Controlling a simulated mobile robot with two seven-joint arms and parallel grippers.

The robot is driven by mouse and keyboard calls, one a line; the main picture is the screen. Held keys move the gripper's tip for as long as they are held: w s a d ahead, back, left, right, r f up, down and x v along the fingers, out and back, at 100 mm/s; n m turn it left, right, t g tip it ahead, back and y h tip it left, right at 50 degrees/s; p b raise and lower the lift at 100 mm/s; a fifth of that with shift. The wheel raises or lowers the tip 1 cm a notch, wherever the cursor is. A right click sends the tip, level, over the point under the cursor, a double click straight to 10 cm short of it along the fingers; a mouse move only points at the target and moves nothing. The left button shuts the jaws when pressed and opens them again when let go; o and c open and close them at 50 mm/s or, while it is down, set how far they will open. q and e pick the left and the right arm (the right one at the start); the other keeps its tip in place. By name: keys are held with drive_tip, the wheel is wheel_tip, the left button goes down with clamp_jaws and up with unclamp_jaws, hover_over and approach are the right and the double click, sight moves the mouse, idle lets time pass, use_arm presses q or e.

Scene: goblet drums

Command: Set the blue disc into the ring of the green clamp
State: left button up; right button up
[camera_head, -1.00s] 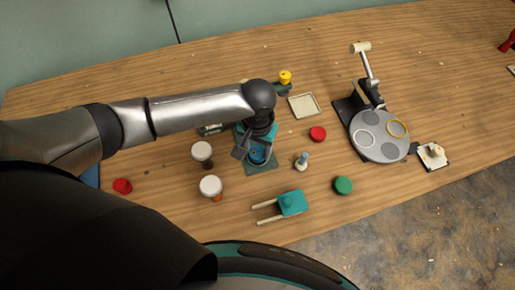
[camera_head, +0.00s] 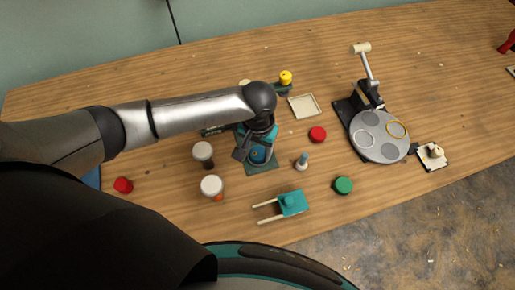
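The blue disc (camera_head: 257,155) lies at the green clamp (camera_head: 262,168), under my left gripper (camera_head: 254,150). The clamp is a dark green base with teal parts, partly covered by my wrist. My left gripper points down over the clamp, its dark fingers close around or just above the disc. I cannot tell whether the fingers touch the disc or whether the disc is seated in the ring. The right gripper does not show.
Two white-topped goblet drums (camera_head: 203,150) stand left of the clamp. A small peg (camera_head: 302,161), a red disc (camera_head: 317,134), a green disc (camera_head: 343,185) and a teal block with two rods (camera_head: 292,202) lie to the right. A grey turntable (camera_head: 378,148) stands farther right.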

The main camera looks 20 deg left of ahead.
sight(259, 153)
use_arm(q)
wheel_tip(259, 153, up, 12)
drive_tip(key=p, duration=0.3)
drive_tip(key=shift+r, duration=0.25)
